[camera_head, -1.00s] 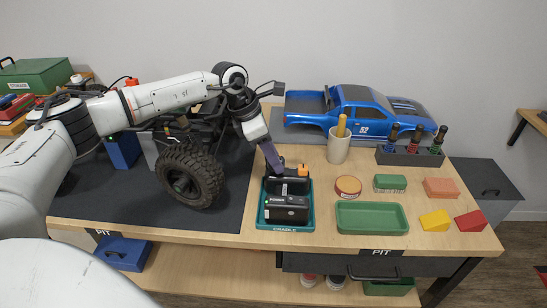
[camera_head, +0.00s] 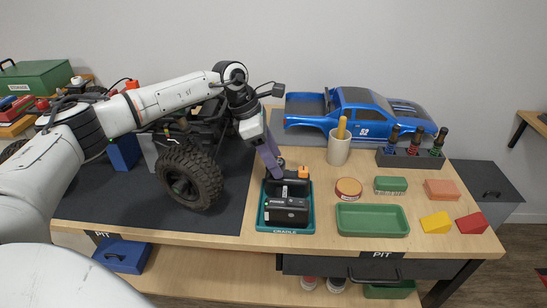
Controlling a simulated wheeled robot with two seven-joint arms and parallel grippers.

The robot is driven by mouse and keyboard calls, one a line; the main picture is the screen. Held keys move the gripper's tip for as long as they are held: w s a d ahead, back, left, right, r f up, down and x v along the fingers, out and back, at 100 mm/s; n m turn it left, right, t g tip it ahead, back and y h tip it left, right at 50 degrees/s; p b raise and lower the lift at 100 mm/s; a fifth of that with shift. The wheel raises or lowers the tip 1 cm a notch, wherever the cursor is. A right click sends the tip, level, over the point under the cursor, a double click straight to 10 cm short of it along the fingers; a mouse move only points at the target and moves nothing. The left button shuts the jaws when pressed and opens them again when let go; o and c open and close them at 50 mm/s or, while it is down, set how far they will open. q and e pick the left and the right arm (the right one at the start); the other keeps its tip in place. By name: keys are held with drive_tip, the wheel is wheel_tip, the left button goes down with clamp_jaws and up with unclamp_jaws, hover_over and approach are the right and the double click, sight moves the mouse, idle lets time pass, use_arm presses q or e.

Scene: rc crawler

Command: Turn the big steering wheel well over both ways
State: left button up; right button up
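A big black knobby wheel (camera_head: 190,178) of the dark crawler stands on the dark mat, left of centre; no separate steering wheel is clearly visible. Most of the crawler is hidden behind my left arm. My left gripper (camera_head: 272,166) points down at the back left of the teal cradle (camera_head: 261,219), right of the wheel and apart from it. Its purple fingers are beside a black block (camera_head: 289,189) with an orange part (camera_head: 303,171) at its corner. I cannot tell whether they touch it or how far they are open. My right gripper is out of view.
Another black block (camera_head: 286,213) sits in the cradle's front. A cup (camera_head: 339,151), blue truck body (camera_head: 355,113), bottle rack (camera_head: 410,157), green tray (camera_head: 371,219) and coloured blocks fill the table's right. The dark mat (camera_head: 110,196) has bare room left of the wheel.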

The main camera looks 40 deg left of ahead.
use_arm(q)
drive_tip(key=v, duration=1)
drive_tip(key=shift+r, duration=0.15)
